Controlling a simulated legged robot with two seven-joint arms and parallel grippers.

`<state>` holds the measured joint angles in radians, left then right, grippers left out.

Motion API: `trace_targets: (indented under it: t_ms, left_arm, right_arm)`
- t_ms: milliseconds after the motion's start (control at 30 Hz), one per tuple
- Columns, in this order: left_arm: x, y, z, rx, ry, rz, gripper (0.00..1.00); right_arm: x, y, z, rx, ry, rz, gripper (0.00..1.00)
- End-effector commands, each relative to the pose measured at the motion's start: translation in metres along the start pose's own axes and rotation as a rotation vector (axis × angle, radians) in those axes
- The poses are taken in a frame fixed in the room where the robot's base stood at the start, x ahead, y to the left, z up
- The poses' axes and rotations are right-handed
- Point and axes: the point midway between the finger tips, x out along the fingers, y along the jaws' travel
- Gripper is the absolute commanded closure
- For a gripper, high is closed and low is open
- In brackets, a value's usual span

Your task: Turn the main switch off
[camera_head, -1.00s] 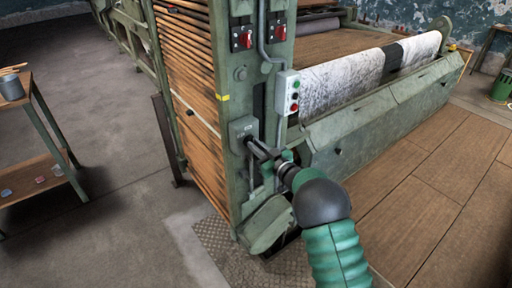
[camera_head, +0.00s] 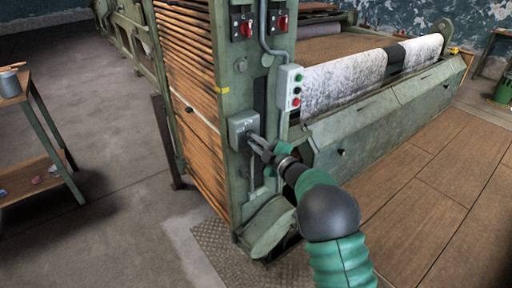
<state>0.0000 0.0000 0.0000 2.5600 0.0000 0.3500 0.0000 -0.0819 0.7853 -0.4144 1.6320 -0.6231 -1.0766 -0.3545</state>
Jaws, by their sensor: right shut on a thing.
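A grey switch box (camera_head: 242,127) with a small label is mounted on the green machine post, below the yellow mark. My right gripper (camera_head: 256,143) reaches in from the lower right, its fingertips at the lower right part of this box. It is shut on the switch handle there. The fingers hide most of the handle, so its exact angle cannot be told. My left gripper is not in view.
Two red rotary switches, one on the left (camera_head: 245,28) and one on the right (camera_head: 282,22), sit higher on the post. A push-button box (camera_head: 290,88) with green and red buttons is just above my right gripper. A side table (camera_head: 38,125) stands at left; the floor between is clear.

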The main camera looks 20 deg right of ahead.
Motion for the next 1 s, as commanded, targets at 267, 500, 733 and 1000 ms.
trace_targets:
  t_ms: [267,500,733,1000]
  left_arm:
    - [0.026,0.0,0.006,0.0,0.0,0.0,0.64]
    - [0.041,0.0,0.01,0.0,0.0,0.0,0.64]
    - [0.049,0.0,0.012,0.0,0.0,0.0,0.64]
    - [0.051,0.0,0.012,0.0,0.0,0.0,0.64]
  right_arm:
    - [0.0,-0.01,0.002,-0.25,0.003,-0.008,1.0]
    - [0.0,-0.012,0.002,-0.422,0.003,-0.011,1.0]
    - [0.0,-0.012,0.002,-0.52,0.003,-0.012,1.0]
    - [0.0,-0.012,0.002,-0.56,0.004,-0.014,1.0]
